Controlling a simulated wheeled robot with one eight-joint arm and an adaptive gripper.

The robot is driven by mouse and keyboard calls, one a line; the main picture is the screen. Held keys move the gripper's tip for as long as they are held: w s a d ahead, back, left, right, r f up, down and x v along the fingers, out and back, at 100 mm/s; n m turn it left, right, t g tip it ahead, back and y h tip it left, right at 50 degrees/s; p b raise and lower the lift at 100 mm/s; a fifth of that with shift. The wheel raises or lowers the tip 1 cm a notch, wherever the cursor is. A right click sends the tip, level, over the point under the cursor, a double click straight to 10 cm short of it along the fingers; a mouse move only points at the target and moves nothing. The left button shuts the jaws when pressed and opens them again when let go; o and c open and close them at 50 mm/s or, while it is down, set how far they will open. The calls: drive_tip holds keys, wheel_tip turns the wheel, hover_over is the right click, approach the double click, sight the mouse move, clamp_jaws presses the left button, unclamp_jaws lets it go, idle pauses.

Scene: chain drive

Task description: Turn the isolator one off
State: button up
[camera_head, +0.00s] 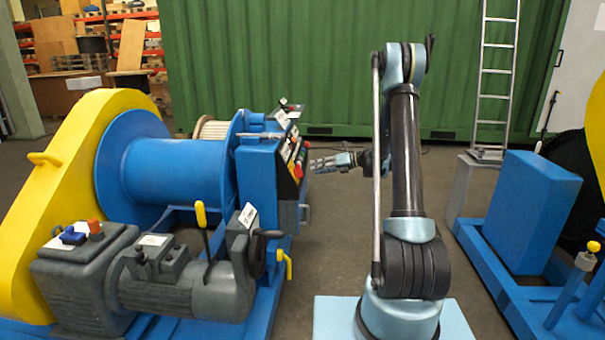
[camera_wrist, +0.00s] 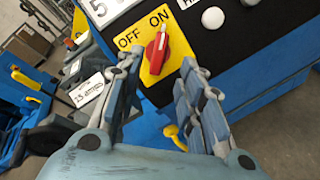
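A red rotary switch (camera_wrist: 157,54) sits on a yellow plate (camera_wrist: 146,77) marked OFF and ON in the wrist view. Its handle appears to point up toward ON. I cannot read an isolator number on it. My gripper (camera_wrist: 160,72) is open and empty, with one finger on each side of the switch in the picture; contact is not clear. In the head view my gripper (camera_head: 318,166) reaches left toward the front of the blue control box (camera_head: 257,180), where a small red part (camera_head: 298,170) shows.
The black panel (camera_wrist: 235,40) also carries white round knobs (camera_wrist: 213,18) and a label with a 5. A blue winch drum (camera_head: 165,170) and grey motor (camera_head: 175,290) stand left of my arm. A blue frame (camera_head: 525,210) stands right. Floor between is clear.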

sight(299, 171)
drive_tip(key=x, duration=0.7)
drive_tip(key=shift+a+f, duration=0.15)
drive_tip(key=shift+a, duration=0.2)
drive_tip(key=shift+c, duration=0.6)
clamp_jaws()
